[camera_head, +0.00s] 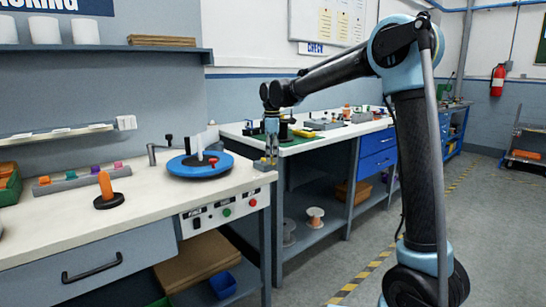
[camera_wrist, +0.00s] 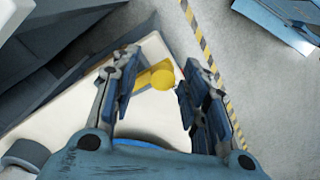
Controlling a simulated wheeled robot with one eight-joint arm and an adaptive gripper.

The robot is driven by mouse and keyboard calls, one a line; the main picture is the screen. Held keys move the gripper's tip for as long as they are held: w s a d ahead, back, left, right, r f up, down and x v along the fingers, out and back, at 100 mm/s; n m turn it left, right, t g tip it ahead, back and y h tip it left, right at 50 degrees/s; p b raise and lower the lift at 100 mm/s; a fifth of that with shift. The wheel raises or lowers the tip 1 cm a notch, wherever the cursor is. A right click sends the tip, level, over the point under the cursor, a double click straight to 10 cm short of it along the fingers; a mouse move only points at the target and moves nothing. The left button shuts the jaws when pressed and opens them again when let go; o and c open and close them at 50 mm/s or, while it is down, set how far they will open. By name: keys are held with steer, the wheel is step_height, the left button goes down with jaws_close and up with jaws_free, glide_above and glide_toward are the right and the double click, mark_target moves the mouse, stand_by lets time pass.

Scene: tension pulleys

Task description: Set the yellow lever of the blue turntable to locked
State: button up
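The blue turntable (camera_head: 183,171) sits near the right end of the front workbench, with a white upright piece and a red knob on top. My gripper (camera_head: 271,163) points down at the bench's right corner, to the right of the turntable. In the wrist view the yellow lever (camera_wrist: 163,79), with a round yellow end, shows between the two fingers of my gripper (camera_wrist: 160,64). The fingers are open, with a gap visible on each side of the round end. The lever is hidden in the head view. I cannot tell whether it stands at locked.
The white workbench (camera_head: 60,225) ends just beyond my gripper. A grey crank-like fixture (camera_head: 152,150) and an orange peg on a black base (camera_head: 107,190) stand left of the turntable. A second bench (camera_head: 320,138) with several parts stands behind.

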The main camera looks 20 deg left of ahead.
steer(key=shift+r, duration=0.1)
step_height(320, 180, up, 12)
stand_by(0.7)
steer(key=s+d+f+m, duration=0.2)
steer(key=s+d+m, duration=0.1)
steer(key=d, duration=0.7)
steer(key=s+d+f+m+t, duration=0.1)
steer(key=s+d+f+m, duration=0.2)
steer(key=d, duration=0.7)
steer(key=s+d+f+m, duration=0.2)
steer(key=s+d+m, duration=0.15)
steer(key=d, duration=0.65)
steer(key=s+d+f+m, duration=0.5)
steer(key=s+d+f, duration=0.3)
steer(key=s+f, duration=0.2)
steer(key=s+d+f+m+t, duration=0.1)
steer(key=s+d+f+m, duration=0.4)
steer(key=s+d+f, duration=0.3)
step_height(320, 180, down, 4)
steer(key=shift+s+d+f, duration=0.2)
steer(key=shift+s, duration=0.95)
steer(key=shift+m, duration=0.25)
